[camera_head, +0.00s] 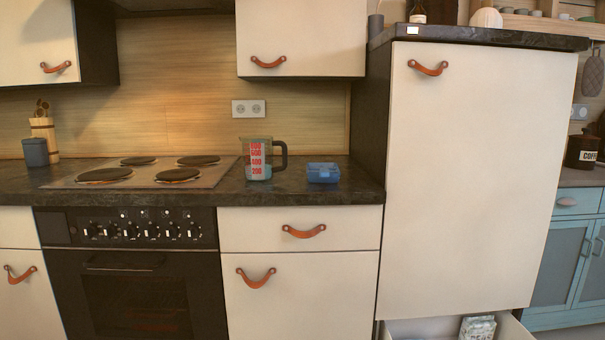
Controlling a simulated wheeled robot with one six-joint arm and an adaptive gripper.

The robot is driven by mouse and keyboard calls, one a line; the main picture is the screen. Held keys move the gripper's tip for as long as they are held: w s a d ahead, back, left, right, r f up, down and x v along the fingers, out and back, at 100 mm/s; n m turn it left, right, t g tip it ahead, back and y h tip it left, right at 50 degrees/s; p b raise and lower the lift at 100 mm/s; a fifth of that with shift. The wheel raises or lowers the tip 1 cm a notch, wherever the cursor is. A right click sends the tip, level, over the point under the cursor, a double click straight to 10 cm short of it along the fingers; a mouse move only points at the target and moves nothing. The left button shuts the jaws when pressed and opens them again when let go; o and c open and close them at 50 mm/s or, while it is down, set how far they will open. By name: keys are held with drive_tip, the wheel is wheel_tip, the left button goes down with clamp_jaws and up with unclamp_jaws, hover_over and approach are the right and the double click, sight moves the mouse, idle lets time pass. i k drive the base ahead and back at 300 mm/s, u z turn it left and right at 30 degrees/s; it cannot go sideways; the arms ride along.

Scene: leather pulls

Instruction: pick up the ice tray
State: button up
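A small blue tray-like container, which looks like the ice tray (323,173), sits on the dark countertop near its front edge, left of the tall cabinet. It is too small in the picture to make out its compartments. My gripper is not in view.
A measuring cup (258,160) with red markings stands just left of the blue tray, its dark handle toward it. A stove top (146,172) lies further left. The tall cabinet (470,170) walls off the counter on the right. A low drawer (415,328) below it stands open.

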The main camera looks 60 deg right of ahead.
sight(323, 172)
drive_tip(key=i, duration=1.55)
drive_tip(key=z, duration=3.5)
